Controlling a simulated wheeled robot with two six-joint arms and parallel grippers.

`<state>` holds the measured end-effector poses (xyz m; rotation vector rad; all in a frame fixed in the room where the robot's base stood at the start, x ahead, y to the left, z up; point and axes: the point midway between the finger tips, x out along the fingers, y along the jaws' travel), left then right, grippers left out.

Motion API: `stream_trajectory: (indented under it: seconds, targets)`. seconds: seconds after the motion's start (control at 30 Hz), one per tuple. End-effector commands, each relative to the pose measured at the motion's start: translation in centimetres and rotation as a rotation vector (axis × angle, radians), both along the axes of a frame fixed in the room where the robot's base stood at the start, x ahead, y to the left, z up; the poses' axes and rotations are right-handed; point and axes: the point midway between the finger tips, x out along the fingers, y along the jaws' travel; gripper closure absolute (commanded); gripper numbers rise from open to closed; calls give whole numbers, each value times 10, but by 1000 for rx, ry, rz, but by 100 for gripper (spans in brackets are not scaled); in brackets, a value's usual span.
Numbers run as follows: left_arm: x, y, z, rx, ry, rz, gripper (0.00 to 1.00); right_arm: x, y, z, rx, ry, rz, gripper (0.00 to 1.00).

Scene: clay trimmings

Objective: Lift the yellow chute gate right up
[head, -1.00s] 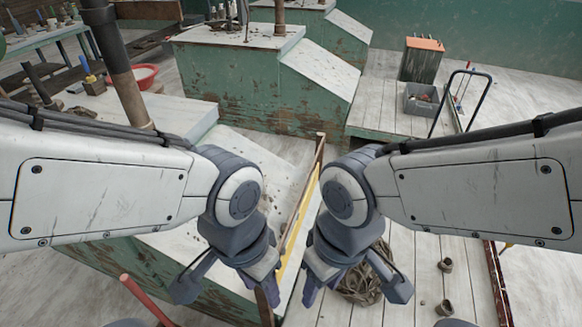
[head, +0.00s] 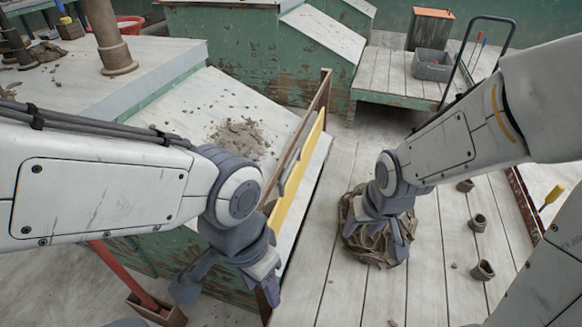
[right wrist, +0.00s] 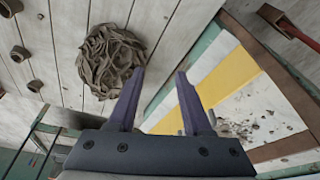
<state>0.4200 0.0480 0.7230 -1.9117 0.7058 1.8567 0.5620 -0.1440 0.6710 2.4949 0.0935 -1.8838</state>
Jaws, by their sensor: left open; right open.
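The yellow chute gate (head: 297,178) stands at the low end of the sloping chute (head: 205,95), between wooden posts. It is partly hidden by my left arm in the head view. It also shows as a yellow panel in the right wrist view (right wrist: 212,88). My left gripper (head: 225,285) hangs open in front of the gate's near end, apart from it as far as I can see. My right gripper (head: 388,245) is open and empty, over the clay heap to the right of the gate. In the right wrist view its fingers (right wrist: 160,100) are spread, with the gate beyond them.
A coiled brown clay heap (head: 358,250) lies on the plank floor right of the gate. Several small clay pieces (head: 478,222) lie farther right. Clay crumbs (head: 238,135) rest on the chute. A red handle (head: 122,273) leans at lower left. A grey crate (head: 432,64) stands behind.

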Motion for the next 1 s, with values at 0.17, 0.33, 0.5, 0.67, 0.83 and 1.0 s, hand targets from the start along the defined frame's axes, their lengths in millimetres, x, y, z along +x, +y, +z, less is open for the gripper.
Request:
stream_trajectory:
  seconds: [0.17,0.33,0.5,0.67,0.83,1.0]
  targets:
    - [0,0,-66,0,0,0,51,54,-18,-83,73,-177,-211,50]
    - [0,0,-72,0,0,0,51,107,-2,-91,264,-391,-380,50]
    - [0,0,-72,-1,-1,0,51,146,36,-80,589,-556,-511,50]
    - [0,0,-71,-1,-1,0,51,160,72,-61,938,-615,-598,50]
    - [0,0,-72,-1,-1,0,51,160,93,-43,1194,-606,-643,50]
    - [0,0,-73,0,0,0,51,164,101,-37,1279,-598,-653,50]
